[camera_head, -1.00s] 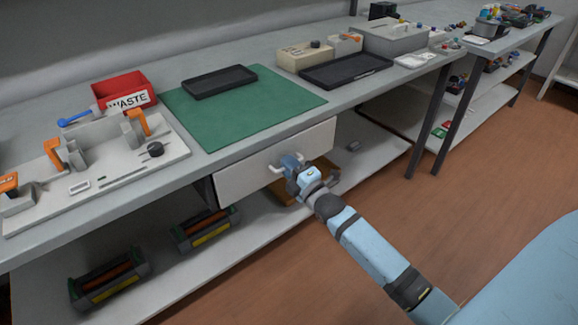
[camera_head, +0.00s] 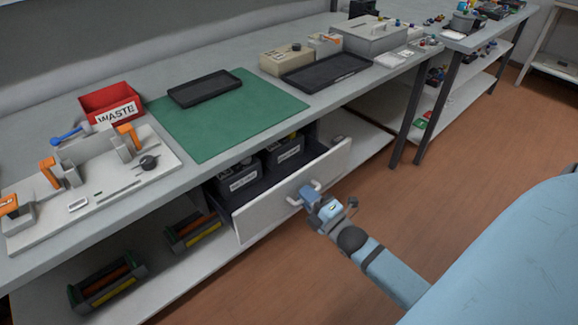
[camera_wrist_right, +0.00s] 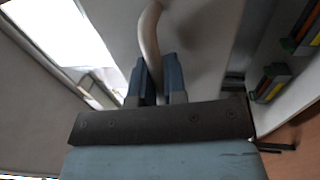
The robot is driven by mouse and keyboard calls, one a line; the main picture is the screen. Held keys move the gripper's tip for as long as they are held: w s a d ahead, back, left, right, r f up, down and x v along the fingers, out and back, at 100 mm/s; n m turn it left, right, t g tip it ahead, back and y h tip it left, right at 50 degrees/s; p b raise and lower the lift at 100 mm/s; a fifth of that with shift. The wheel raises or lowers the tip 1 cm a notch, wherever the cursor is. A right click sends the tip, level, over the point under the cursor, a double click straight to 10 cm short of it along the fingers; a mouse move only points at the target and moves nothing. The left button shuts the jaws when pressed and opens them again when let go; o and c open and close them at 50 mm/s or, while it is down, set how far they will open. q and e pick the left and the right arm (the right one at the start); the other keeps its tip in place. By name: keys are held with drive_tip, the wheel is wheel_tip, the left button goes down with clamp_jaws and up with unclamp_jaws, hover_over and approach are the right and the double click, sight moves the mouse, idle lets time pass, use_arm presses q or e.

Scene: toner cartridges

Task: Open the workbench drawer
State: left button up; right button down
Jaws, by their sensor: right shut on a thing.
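The workbench drawer (camera_head: 280,203) has a white front and stands pulled partly out from under the bench top. Dark boxes with white labels (camera_head: 238,180) show inside it. My right gripper (camera_head: 309,196) is shut on the drawer's handle (camera_head: 318,186), a pale bar on the front. In the right wrist view, the handle (camera_wrist_right: 149,38) runs down between the two blue fingers (camera_wrist_right: 158,82). My left gripper is not in view.
The bench top holds a green mat (camera_head: 225,125), a black tray (camera_head: 205,88), a red waste bin (camera_head: 108,101) and a pale fixture board (camera_head: 95,195). Cartridges (camera_head: 107,283) lie on the lower shelf. The brown floor (camera_head: 440,200) in front is clear.

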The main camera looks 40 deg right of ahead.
use_arm(q)
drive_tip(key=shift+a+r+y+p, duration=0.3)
drive_tip(key=shift+p, duration=1.35)
use_arm(e)
drive_tip(key=s, duration=1.1)
drive_tip(key=shift+d, duration=0.45)
drive_tip(key=c, duration=1.5)
unclamp_jaws()
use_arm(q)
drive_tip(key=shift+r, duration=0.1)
use_arm(e)
drive_tip(key=shift+o, duration=0.2)
